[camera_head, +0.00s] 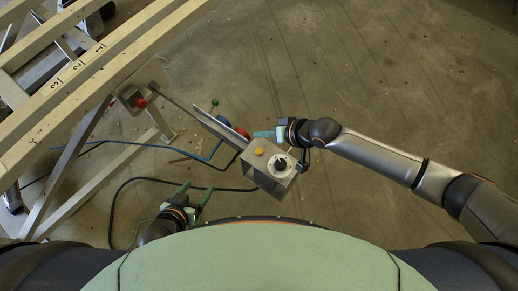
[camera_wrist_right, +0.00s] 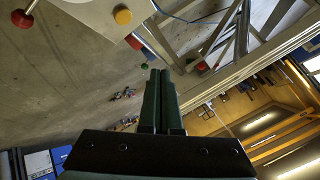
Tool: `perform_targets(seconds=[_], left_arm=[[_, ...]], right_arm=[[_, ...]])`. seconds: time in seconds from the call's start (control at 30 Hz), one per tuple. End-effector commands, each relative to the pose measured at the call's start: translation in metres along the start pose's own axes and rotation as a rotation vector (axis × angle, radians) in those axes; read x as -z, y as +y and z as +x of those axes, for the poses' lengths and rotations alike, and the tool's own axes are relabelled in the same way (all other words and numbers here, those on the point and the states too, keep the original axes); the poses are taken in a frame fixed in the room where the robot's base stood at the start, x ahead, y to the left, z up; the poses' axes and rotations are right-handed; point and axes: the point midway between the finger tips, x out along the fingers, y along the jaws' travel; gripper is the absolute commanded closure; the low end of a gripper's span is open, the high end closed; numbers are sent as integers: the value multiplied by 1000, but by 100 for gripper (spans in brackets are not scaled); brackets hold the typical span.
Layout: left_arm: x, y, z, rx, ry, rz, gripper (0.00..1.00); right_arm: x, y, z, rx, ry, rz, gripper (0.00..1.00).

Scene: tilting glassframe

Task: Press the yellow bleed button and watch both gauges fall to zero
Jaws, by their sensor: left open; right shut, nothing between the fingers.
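The yellow bleed button (camera_head: 259,151) is on top of a grey box (camera_head: 262,183), near its upper left corner. It also shows in the right wrist view (camera_wrist_right: 123,16). My right gripper (camera_head: 257,134) is shut and empty, just above the button in the picture and apart from it in the right wrist view (camera_wrist_right: 159,75). My left gripper (camera_head: 194,192) is open and empty, left of the box. A blue round part (camera_head: 222,121) and a red round part (camera_head: 241,132) show edge-on behind a slanted plate; they may be the gauges, but no readings are visible.
A white dial with a black knob (camera_head: 281,165) is beside the button. A green-knobbed lever (camera_head: 214,103) rises behind the plate. A wooden frame (camera_head: 75,75) with a red button (camera_head: 141,103) fills the upper left.

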Motion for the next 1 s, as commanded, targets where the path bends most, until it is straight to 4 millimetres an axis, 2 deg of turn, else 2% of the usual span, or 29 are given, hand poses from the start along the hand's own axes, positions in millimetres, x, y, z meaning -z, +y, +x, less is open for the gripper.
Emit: perform_targets(seconds=[0.27, 0.63, 0.8, 1.0], left_arm=[[-12, -1, 11, 0, 0, 0, 29], [-50, -4, 45, 0, -2, 0, 29], [-56, -4, 50, 0, -2, 0, 29], [-55, -4, 50, 0, -2, 0, 29]], right_arm=[[-13, 13, 17, -1, 0, -2, 100], [-38, 38, 53, 1, 0, 0, 100], [-43, 44, 60, 1, 2, -1, 100], [-43, 44, 60, 1, 1, -1, 100]])
